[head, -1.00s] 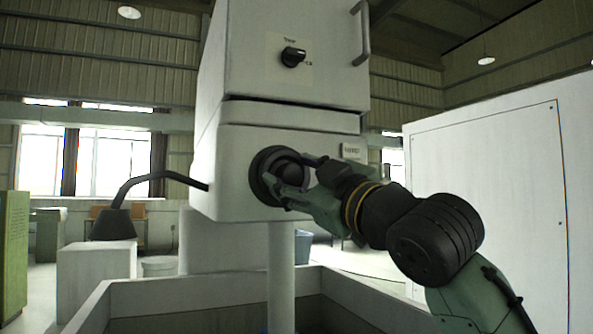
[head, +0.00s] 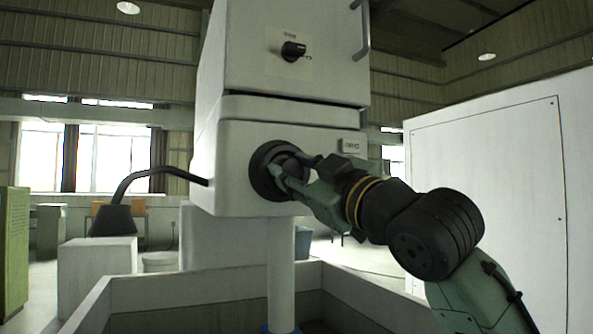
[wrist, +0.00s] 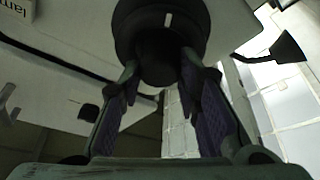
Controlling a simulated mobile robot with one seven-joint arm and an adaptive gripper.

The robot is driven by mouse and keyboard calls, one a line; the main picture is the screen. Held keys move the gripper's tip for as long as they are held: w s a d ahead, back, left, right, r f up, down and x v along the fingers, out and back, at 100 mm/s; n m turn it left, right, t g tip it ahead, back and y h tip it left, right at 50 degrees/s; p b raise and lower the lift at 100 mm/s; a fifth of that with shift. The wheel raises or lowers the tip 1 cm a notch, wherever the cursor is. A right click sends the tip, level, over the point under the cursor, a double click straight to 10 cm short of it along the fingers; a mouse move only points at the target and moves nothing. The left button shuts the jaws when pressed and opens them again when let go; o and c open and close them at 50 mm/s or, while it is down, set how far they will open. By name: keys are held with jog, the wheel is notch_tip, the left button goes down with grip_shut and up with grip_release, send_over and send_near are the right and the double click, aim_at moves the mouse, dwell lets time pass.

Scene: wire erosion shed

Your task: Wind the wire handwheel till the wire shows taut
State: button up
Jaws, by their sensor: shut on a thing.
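The black round handwheel (head: 263,171) sits on the front of the white machine head, low on its face. It also shows in the wrist view (wrist: 127,32), with a white mark on its rim. My gripper (head: 290,172) reaches it from the right and is shut on its central hub (wrist: 160,62), one finger on each side. A small label plate (head: 350,147) is to the right of the wheel; its lettering is too small to read. The wire itself cannot be made out.
A black rotary switch (head: 293,51) and a bar handle (head: 361,30) are above the wheel. A black lamp on a bent arm (head: 112,219) juts out to the left. A pale tank wall (head: 190,290) lies below. A large white cabinet (head: 485,170) stands close on the right.

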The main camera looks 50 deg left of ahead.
jog(key=m+t+b, duration=0.1)
jog(key=m+b, duration=0.1)
jog(key=m, duration=0.2)
jog(key=shift+s+f+t, duration=0.1)
jog(key=shift+f+t, duration=0.05)
jog(key=shift+t, duration=0.25)
jog(key=shift+m+t+b, duration=0.55)
jog(key=shift+m+t, duration=0.25)
jog(key=shift+m, duration=0.8)
jog(key=shift+m+t+b, duration=0.55)
jog(key=shift+m+t, duration=0.25)
jog(key=shift+m, duration=0.8)
jog(key=o, duration=1.1)
jog(key=v, duration=1.2)
jog(key=shift+r, duration=0.25)
